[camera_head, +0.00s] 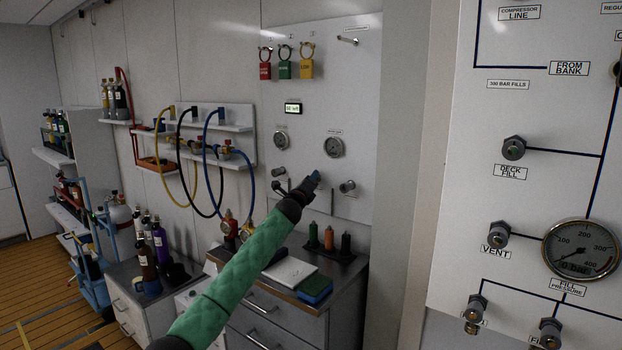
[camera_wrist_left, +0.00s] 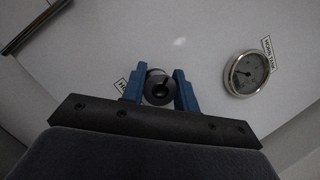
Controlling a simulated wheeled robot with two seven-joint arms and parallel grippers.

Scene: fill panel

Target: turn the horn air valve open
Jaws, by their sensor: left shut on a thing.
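My left gripper (camera_head: 313,181) reaches the white wall panel (camera_head: 355,90) below its right-hand gauge. In the left wrist view its two blue fingers (camera_wrist_left: 159,92) are shut on a round metal valve knob (camera_wrist_left: 158,88), one finger on each side. The knob has a dark centre. A label beside it starts with "HO"; the rest is hidden by a finger. In the head view the gripper hides this knob. A round gauge (camera_wrist_left: 247,73), which also shows in the head view (camera_head: 333,147), sits close by. My right gripper is not in view.
Other knobs stick out of the panel left (camera_head: 278,173) and right (camera_head: 347,187) of my gripper. Red, green and yellow padlocks (camera_head: 285,68) hang above. A large gauge panel (camera_head: 540,190) fills the right side.

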